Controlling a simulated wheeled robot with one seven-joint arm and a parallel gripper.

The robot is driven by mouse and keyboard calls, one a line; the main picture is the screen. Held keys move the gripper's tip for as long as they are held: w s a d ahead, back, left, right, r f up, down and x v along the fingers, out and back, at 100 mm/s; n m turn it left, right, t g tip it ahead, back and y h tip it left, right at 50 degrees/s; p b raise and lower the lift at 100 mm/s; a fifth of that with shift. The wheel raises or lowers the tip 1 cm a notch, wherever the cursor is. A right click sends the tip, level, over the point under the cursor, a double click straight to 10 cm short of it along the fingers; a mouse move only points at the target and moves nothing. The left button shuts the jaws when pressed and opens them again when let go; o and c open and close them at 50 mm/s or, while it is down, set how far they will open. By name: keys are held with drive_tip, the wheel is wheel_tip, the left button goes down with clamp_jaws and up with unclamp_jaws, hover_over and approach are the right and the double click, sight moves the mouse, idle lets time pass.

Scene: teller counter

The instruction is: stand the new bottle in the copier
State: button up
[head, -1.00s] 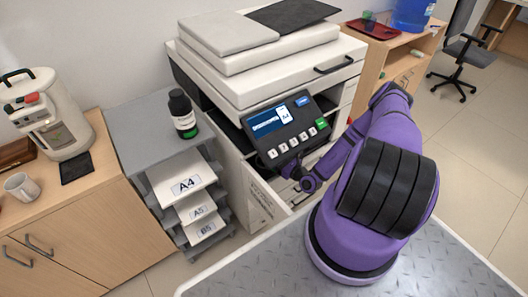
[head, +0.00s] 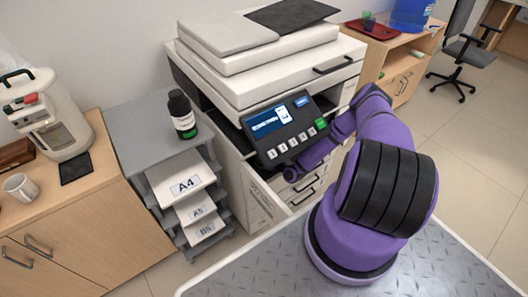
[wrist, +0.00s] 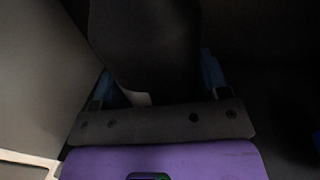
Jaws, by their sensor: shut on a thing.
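The copier (head: 225,88) is white, with its front door (head: 268,208) standing open and a dark bay behind the control panel. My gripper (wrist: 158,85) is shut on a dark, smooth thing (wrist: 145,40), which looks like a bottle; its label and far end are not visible. In the head view my forearm reaches into the bay under the panel, and the panel and copier hide the gripper and what it holds. Another black bottle (head: 181,112) with a white and green label stands upright on the grey shelf top left of the copier.
The tilted control panel (head: 285,127) overhangs the bay closely above my forearm. Paper trays (head: 187,186) marked A4, A5 and B5 sit below the grey top (head: 135,125). A coffee machine (head: 48,115) and mug (head: 20,187) stand on the left cabinet.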

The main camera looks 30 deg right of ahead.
drive_tip(key=shift+f, duration=0.1)
drive_tip(key=o, duration=1.2)
drive_tip(key=s, duration=0.4)
drive_tip(key=s+d, duration=0.1)
drive_tip(key=s, duration=0.3)
drive_tip(key=s+d, duration=0.1)
drive_tip(key=s, duration=0.2)
drive_tip(key=shift+s+d, duration=0.15)
drive_tip(key=shift+s, duration=0.25)
